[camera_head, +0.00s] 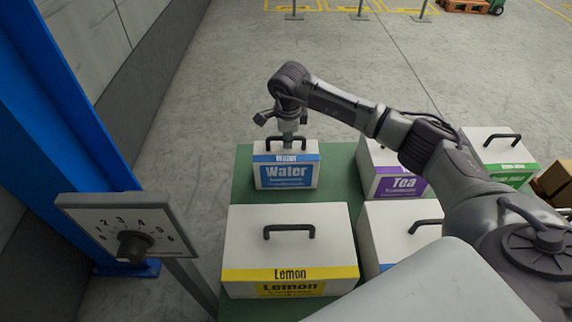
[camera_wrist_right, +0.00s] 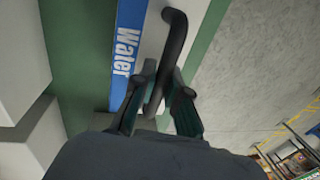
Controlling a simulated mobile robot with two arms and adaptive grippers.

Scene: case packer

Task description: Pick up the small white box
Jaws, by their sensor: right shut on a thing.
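The small white box (camera_head: 286,172) with a blue "Water" label stands upright on the green surface (camera_head: 341,183) at its far left. It has a black handle on top. My right gripper (camera_head: 287,138) is above this box and shut on its handle. In the right wrist view the fingers (camera_wrist_right: 160,100) close around the black handle (camera_wrist_right: 174,40), next to the blue label strip (camera_wrist_right: 127,50). I cannot tell whether the box is lifted off the surface. My left gripper is not in view.
A larger white "Lemon" box (camera_head: 288,240) stands nearer. A purple-labelled "Tea" box (camera_head: 378,158), a green-labelled box (camera_head: 498,150) and another white box (camera_head: 390,225) stand to the right, partly behind my right arm. A dial panel (camera_head: 130,228) and a blue post (camera_head: 62,110) are at left.

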